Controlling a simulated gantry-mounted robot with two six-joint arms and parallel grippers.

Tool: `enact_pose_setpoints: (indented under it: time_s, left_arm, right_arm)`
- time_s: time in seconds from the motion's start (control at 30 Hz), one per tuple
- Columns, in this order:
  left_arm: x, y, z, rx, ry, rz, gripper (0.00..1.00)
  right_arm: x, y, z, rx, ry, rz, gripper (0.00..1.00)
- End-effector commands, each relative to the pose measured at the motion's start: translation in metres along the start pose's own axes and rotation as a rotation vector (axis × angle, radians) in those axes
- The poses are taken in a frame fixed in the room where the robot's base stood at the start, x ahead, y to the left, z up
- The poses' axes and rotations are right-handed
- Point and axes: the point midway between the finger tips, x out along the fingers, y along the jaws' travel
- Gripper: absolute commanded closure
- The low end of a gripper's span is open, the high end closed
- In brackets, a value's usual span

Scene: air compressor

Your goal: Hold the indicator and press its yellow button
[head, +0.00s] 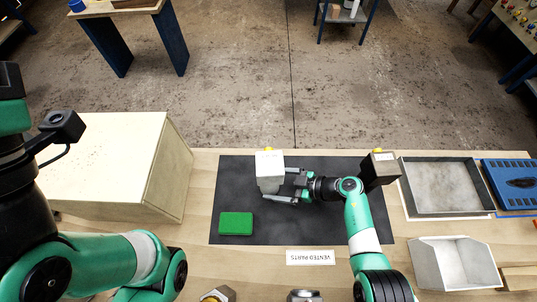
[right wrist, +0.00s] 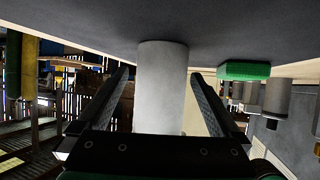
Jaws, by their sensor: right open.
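The indicator (head: 269,163) stands upright on the black mat, with a pale block-shaped head and a grey cylindrical lower body. A bit of its yellow button (head: 268,150) shows at the head's far edge. My right gripper (head: 280,184) is open at mat level, with one finger on each side of the grey body. In the right wrist view, the indicator's grey cylinder (right wrist: 162,85) stands between the spread fingers (right wrist: 160,73), with gaps on both sides. The button is out of that view. My left arm is at the left, its gripper outside the picture.
A green block (head: 236,223) lies on the black mat (head: 325,220), left of and nearer than the indicator. A large cream box (head: 110,165) stands at the left. A grey tray (head: 438,187) and an open bin (head: 455,263) are at the right. A label (head: 310,257) lies in front.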

Motion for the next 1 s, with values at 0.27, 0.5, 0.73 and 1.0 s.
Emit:
enact_pose_setpoints:
  time_s: [0.27, 0.5, 0.73, 1.0]
  left_arm:
    - [-0.006, 0.0001, 0.0054, 0.0, 0.0, 0.0, 0.5]
    - [-0.0056, 0.0, 0.0051, 0.0, 0.0, 0.0, 0.5]
    - [-0.0057, 0.0, 0.0051, 0.0, 0.0, 0.0, 0.5]
    - [-0.0057, 0.0, 0.0052, 0.0, 0.0, 0.0, 0.5]
  right_arm:
    - [0.0136, 0.0, -0.0003, 0.0, 0.0, 0.0, 0.0]
    - [0.0132, 0.0, -0.0003, 0.0, 0.0, 0.0, 0.11]
    - [0.0131, 0.0, -0.0001, 0.0, 0.0, 0.0, 0.52]
    - [0.0131, 0.0, 0.0002, 0.001, -0.001, 0.001, 0.65]
